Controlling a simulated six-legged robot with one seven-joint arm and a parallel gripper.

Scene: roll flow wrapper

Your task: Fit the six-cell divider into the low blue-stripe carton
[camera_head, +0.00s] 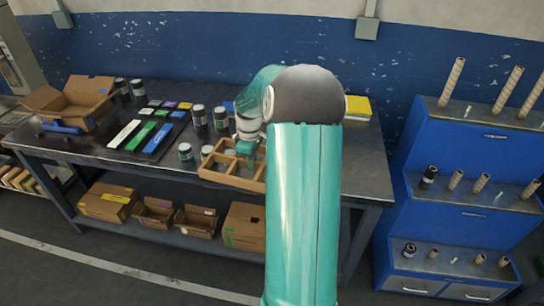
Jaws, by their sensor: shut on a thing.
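The tan six-cell divider (228,181) is at the front edge of the bench, in the middle of the view. My gripper (246,152) is shut on it near its top. My own arm covers the divider's right end, and the fingertips are hard to make out. I cannot tell whether the divider touches the bench or hangs just above it. An open brown carton (82,113) with a blue mark on a flap stands at the bench's left end, well apart from the divider. It appears to be the blue-stripe carton.
A dark tray (165,143) with white, green and blue strips lies between carton and divider. Dark jars (199,118) stand around it. A blue tool (62,129) lies before the carton. Several boxes (106,203) sit on the shelf below. A blue rack (470,155) stands right.

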